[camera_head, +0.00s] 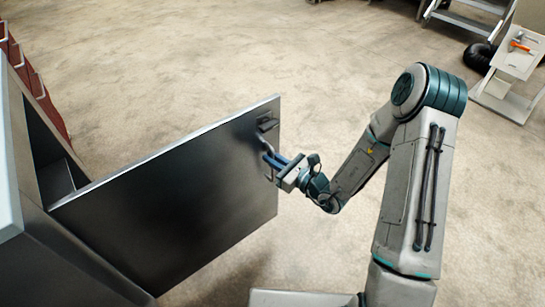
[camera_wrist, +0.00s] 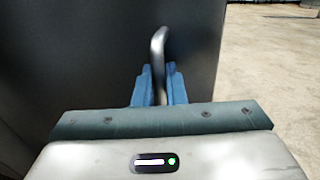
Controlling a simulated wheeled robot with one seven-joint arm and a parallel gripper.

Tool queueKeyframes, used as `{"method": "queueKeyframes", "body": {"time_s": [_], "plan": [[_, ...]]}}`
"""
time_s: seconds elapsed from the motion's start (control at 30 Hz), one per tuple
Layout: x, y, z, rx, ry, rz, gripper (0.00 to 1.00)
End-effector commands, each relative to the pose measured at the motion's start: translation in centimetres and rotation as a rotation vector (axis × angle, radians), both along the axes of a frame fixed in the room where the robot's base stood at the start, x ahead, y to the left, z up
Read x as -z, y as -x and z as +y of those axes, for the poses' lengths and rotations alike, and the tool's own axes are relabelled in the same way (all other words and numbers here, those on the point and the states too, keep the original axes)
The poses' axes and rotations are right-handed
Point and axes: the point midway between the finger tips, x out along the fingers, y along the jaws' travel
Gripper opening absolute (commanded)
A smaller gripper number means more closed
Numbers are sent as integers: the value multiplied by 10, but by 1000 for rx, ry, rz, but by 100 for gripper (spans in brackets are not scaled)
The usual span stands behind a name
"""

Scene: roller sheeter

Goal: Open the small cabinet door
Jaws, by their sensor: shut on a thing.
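The small cabinet door (camera_head: 165,195) is a dark grey metal panel. It stands swung well out from the cabinet (camera_head: 60,255) at the left, and part of the opening shows behind it. Its handle (camera_head: 264,147) is a metal bar near the free edge; it also shows upright in the wrist view (camera_wrist: 157,50). My gripper (camera_head: 273,161) is at the handle, and its blue fingers are shut around the bar, one on each side, in the wrist view (camera_wrist: 160,85). The handle's lower part is hidden between the fingers.
Red drawers or panels with handles (camera_head: 35,85) stand at the upper left. A small stand with tools (camera_head: 515,60), a black coil (camera_head: 480,57) and metal steps (camera_head: 470,18) are at the far upper right. The concrete floor (camera_head: 240,50) beyond the door is clear.

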Motion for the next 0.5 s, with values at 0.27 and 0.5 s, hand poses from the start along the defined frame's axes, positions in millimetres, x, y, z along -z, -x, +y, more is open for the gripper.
{"method": "queueKeyframes", "body": {"time_s": [0.27,0.5], "plan": [[1,5,4,-14,-2,7,0],[1,3,1,-7,-3,5,26]]}}
